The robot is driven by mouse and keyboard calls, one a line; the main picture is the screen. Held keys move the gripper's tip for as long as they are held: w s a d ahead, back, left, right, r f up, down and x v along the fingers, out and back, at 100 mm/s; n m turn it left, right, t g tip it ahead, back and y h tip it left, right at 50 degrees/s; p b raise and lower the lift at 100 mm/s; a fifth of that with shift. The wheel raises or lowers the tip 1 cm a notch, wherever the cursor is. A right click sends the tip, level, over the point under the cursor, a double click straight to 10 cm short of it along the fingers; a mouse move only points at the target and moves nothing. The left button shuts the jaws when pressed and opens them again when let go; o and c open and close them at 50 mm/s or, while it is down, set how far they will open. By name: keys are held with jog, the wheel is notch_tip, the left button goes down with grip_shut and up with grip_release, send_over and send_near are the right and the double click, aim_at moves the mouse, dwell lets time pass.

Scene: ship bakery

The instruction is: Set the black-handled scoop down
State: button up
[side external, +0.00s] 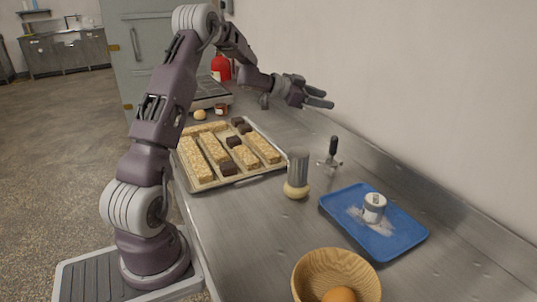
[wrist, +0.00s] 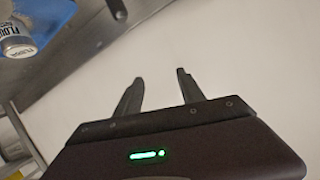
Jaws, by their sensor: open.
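My gripper (side external: 325,97) is raised above the steel counter near the wall, its two fingers apart with nothing between them. In the wrist view my gripper (wrist: 160,77) is also open and empty, with the pale wall beyond the fingers. A black-handled metal tool (side external: 333,149), which looks like the scoop, rests on the counter with its handle pointing up. It is below my gripper and clear of it, between the baking tray and the blue tray. Its metal end is too small to make out fully. I cannot pick it out in the wrist view.
A baking tray (side external: 214,186) holds several bars and dark pieces. A grey cylinder with a cream bottom (side external: 297,172) stands nearby. A blue tray (side external: 407,240) bears a flour tin (side external: 374,207) and spilled white powder. A wooden bowl (side external: 312,272) is in front. The wall borders the counter.

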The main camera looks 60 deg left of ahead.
jog(key=d+r+n+y, duration=0.1)
jog(key=d+r+y, duration=0.25)
jog(key=r, duration=0.45)
jog(key=s+d+r+n+g+y, duration=0.2)
jog(key=s+d+r+n+y, duration=0.3)
jog(key=s+d, duration=0.5)
jog(key=s+d+f+g+h, duration=0.2)
jog(key=s+d, duration=0.3)
jog(key=s, duration=0.4)
jog(key=s+d+f+m+g+h, duration=0.1)
jog(key=s+d+f, duration=0.3)
jog(key=s, duration=0.6)
jog(key=s+d+f+g+h, duration=0.3)
jog(key=s+d, duration=0.4)
jog(key=s, duration=0.3)
jog(key=shift+s+f+m, duration=0.15)
jog(key=shift+f+m, duration=0.15)
jog(key=shift+f, duration=0.25)
